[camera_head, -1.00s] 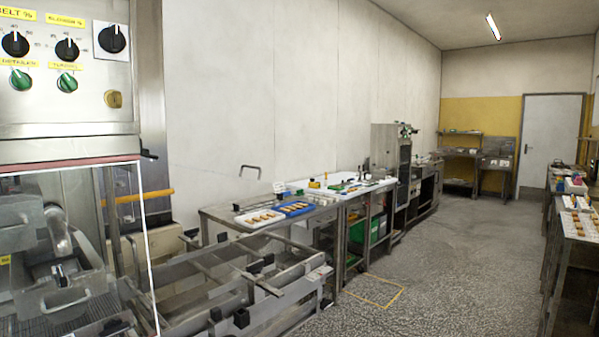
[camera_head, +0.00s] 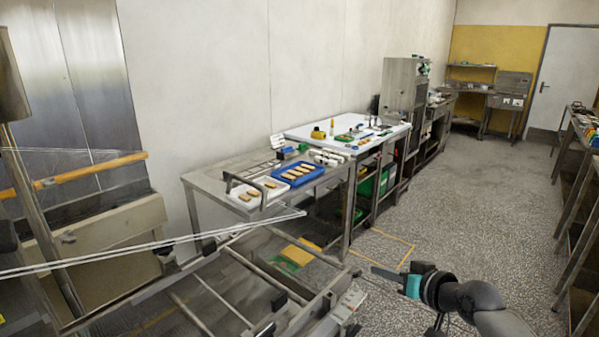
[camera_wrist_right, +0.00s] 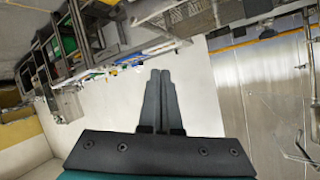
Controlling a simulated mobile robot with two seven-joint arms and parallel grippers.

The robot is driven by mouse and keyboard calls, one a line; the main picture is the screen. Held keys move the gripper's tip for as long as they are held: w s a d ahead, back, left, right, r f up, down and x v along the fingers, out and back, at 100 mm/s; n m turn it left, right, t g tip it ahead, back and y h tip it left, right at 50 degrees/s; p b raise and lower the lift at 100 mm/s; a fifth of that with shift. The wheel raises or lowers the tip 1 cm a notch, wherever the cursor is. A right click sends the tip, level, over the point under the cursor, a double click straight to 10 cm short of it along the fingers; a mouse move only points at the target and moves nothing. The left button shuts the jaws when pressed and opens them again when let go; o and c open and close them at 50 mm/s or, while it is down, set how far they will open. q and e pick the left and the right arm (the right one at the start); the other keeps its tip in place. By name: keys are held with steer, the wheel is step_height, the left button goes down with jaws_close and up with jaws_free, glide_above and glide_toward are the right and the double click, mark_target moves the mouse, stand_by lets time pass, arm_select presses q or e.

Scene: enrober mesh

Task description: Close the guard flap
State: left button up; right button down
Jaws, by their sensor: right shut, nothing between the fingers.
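A clear panel with thin white edges (camera_head: 150,244), apparently the guard flap, reaches from the left edge towards the centre in the head view. Its full outline is hard to make out, and I cannot tell its exact angle. My left gripper is not in view.
A steel frame with rails (camera_head: 205,290) fills the lower left. Behind it stands a steel table (camera_head: 215,178) with a white tray (camera_head: 240,203) and a blue tray (camera_head: 318,172) of brown pieces. The speckled floor (camera_head: 480,220) to the right is clear.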

steer(key=s+a+r+n+g+y+p, duration=0.1)
steer(key=s+a+r+n+y, duration=0.15)
steer(key=r, duration=0.65)
steer(key=s+a+r+n+g+y+p, duration=0.1)
steer(key=s+a+r, duration=0.25)
steer(key=r, duration=0.45)
steer(key=s+a+r+n+g+y+p, duration=0.1)
steer(key=s+a+r+n+y+p, duration=0.15)
steer(key=r, duration=0.65)
steer(key=shift+t, duration=0.3)
steer(key=w+a+f, duration=0.1)
steer(key=a+f, duration=0.1)
steer(key=a, duration=0.1)
steer(key=w+a+f+p, duration=0.1)
steer(key=w+a+f, duration=0.1)
steer(key=a, duration=0.1)
steer(key=w+a+f+p, duration=0.1)
steer(key=w+a+f, duration=0.1)
steer(key=a, duration=0.1)
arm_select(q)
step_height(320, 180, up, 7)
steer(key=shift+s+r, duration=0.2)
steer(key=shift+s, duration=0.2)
arm_select(e)
steer(key=shift+a+f, duration=0.15)
steer(key=shift+f, duration=0.05)
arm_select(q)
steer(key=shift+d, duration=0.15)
